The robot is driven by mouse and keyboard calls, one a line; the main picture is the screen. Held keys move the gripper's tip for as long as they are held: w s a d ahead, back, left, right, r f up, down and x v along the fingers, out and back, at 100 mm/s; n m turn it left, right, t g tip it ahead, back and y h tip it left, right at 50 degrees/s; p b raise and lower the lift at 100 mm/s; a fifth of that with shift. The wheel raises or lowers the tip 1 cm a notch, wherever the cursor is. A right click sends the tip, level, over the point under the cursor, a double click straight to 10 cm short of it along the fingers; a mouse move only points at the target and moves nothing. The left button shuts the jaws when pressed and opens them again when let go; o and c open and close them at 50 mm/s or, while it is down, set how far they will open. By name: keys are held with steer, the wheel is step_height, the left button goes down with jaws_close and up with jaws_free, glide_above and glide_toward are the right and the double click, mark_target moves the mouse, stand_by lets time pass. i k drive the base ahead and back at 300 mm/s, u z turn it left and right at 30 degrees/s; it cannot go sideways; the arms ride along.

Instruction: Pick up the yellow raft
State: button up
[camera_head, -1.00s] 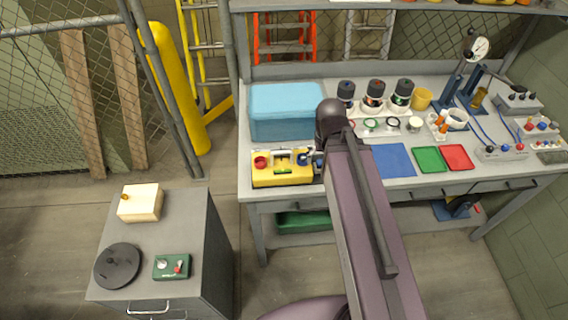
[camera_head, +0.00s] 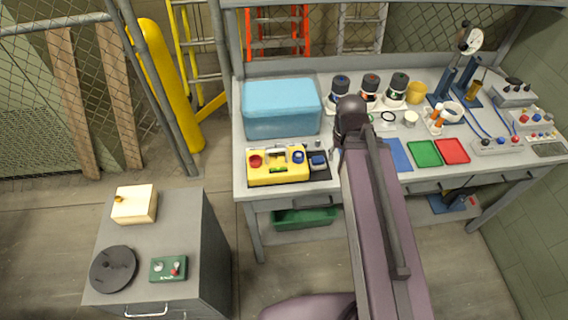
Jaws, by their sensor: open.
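The yellow raft (camera_head: 278,175) sits on the near left part of the workbench top (camera_head: 390,187), in front of a light blue box (camera_head: 282,108). It is a low yellow block with a red round part at its left, a grey handle-like piece in the middle and a blue round part at its right. My arm rises from the bottom of the view to the right of the raft, apart from it in the picture. My gripper is not visible; the arm's own links seem to hide it.
A dark pad with a small blue block (camera_head: 318,160) lies right of the raft. Several dark-topped jars, including one (camera_head: 339,90), stand behind my arm. Green (camera_head: 425,153) and red (camera_head: 452,151) trays lie farther right. A grey cabinet (camera_head: 205,250) stands front left.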

mark_target(275, 164)
steer(key=z, duration=0.25)
steer(key=k, duration=1.75)
steer(key=u, duration=0.4)
steer(key=i, duration=1)
steer(key=u, duration=0.05)
